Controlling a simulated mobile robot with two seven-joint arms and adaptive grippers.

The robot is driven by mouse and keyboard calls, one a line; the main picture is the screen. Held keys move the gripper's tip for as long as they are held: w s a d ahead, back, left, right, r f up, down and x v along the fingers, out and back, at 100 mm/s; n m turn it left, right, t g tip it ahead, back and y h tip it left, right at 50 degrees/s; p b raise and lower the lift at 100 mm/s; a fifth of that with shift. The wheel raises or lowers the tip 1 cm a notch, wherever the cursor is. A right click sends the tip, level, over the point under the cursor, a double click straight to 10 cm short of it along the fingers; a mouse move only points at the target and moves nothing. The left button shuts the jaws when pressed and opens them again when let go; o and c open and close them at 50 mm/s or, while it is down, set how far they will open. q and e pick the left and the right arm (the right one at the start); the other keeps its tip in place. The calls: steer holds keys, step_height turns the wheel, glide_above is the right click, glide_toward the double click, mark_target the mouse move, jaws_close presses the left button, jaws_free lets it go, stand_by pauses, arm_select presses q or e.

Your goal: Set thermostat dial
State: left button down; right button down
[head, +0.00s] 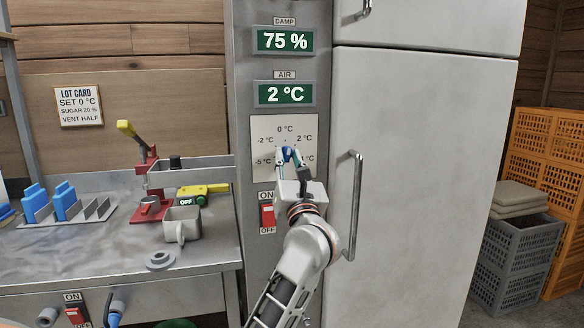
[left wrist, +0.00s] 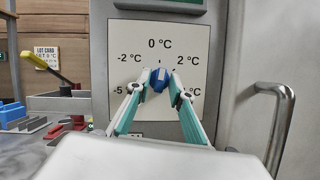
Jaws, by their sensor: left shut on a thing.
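The thermostat dial, a small blue knob (head: 287,152), sits on a pale scale plate (head: 262,129) on the grey cabinet column. The plate reads -5, -2, 0 and 2 °C, with one more label at lower right partly hidden by my finger. My left gripper (head: 288,158) is shut on the knob, one finger on each side; the left wrist view shows this closely, with the knob (left wrist: 159,77) between the fingertips. Which mark the knob points at is hard to tell. The AIR display (head: 285,93) reads 2 °C. The lot card (head: 79,106) says SET 0 °C. My right gripper is not in view.
The DAMP display (head: 285,40) reads 75 %. A red ON/OFF switch (head: 267,215) sits below the plate. A door handle (head: 355,205) sticks out close right of my arm. The metal bench (head: 110,262) at left holds a mug (head: 182,225) and tools.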

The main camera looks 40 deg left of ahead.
arm_select(q)
steer(key=shift+w+f+n+g+y+b, duration=0.15)
steer(key=shift+n+g+y+b, duration=0.3)
steer(key=shift+n, duration=0.65)
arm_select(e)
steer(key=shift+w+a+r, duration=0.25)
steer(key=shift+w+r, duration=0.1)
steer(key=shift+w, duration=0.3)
arm_select(q)
steer(key=shift+n, duration=0.3)
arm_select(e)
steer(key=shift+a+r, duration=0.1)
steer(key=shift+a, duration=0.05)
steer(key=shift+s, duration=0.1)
arm_select(q)
steer(key=c, duration=2.1)
jaws_free()
steer(key=shift+c, duration=0.2)
steer(key=shift+d, duration=0.15)
steer(key=v, duration=1.2)
